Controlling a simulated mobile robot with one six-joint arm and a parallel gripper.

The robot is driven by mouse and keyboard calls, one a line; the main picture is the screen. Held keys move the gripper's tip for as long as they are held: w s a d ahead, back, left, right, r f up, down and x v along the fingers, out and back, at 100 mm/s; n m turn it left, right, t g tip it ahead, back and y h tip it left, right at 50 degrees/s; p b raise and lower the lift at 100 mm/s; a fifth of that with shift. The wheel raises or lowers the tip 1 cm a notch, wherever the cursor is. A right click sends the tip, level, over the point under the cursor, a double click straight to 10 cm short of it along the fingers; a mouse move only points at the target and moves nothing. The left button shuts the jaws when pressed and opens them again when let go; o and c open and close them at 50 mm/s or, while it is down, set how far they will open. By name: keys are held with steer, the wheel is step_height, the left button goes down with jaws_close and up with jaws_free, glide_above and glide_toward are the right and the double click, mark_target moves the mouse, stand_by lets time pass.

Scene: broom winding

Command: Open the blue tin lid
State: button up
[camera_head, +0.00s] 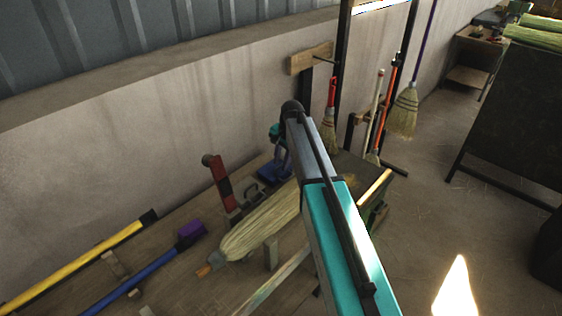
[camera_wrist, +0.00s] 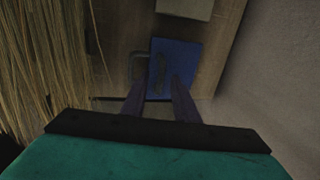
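The blue tin (camera_head: 270,173) sits on the wooden bench near the wall, partly hidden behind my arm and gripper in the head view. In the wrist view its blue top (camera_wrist: 171,52) lies ahead of my gripper (camera_wrist: 159,86). The two dark fingers are apart, with a gap between them, and their tips overlap the near part of the blue top in the picture. A dark, curved piece shows on the blue top between the fingertips. I cannot tell whether the fingers touch it. The lid looks in place, but the view is dark.
A large straw bundle (camera_head: 262,222) lies on the bench and fills the left of the wrist view (camera_wrist: 45,60). A red and black upright post (camera_head: 219,181) stands left of the tin. The pale wall (camera_wrist: 275,75) is close on the right in the wrist view.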

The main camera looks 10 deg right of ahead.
jaws_close()
stand_by(1.2)
steer(key=shift+s+a, duration=0.1)
steer(key=shift+a, duration=0.1)
steer(key=shift+d, duration=0.25)
